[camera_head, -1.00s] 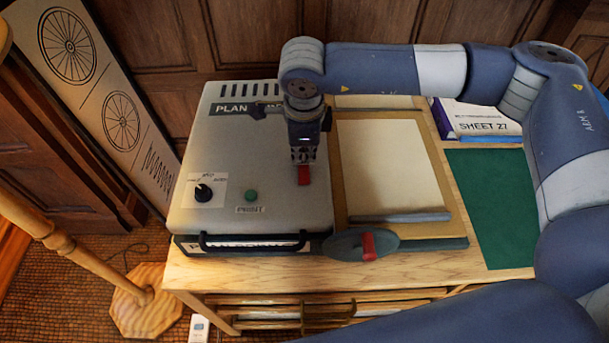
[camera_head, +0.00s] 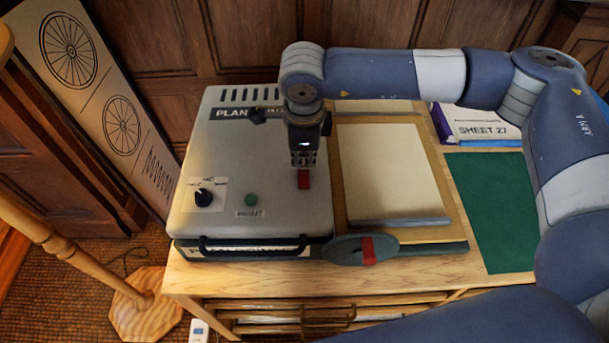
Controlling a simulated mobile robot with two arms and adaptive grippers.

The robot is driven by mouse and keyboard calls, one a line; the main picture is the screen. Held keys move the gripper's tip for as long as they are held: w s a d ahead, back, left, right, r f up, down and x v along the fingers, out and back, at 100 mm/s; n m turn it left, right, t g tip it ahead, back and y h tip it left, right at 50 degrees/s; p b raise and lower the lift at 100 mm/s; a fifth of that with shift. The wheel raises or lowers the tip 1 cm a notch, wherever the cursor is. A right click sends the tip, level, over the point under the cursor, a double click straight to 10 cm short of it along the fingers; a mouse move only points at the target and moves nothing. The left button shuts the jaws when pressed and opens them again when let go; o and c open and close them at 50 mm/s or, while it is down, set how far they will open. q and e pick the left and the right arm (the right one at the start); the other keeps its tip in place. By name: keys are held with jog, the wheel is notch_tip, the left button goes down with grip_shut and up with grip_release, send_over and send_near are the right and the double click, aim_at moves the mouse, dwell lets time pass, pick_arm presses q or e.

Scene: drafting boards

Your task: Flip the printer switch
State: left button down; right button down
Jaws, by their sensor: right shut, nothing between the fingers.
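The printer (camera_head: 275,215) is a pale grey box with a PLAN label at the left of the table. On its top sit a black rotary knob (camera_head: 203,197) on a white labelled plate and a green button (camera_head: 251,200) above a small label. My left gripper is not in view.
A drawing board (camera_head: 455,236) with a pale sheet lies right of the printer. An oval grey piece with a red part (camera_head: 368,250) sits at the front. A SHEET 27 box (camera_head: 484,124) and green mat (camera_head: 490,210) are farther right. A wooden stand (camera_head: 135,310) is at left.

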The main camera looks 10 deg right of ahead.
aim_at(304, 170)
jog(key=shift+f+b, duration=1.15)
jog(key=shift+b, duration=0.05)
dwell(0.7)
jog(key=shift+r, duration=0.15)
jog(key=shift+r+p, duration=1.15)
jog(key=shift+r, duration=2.3)
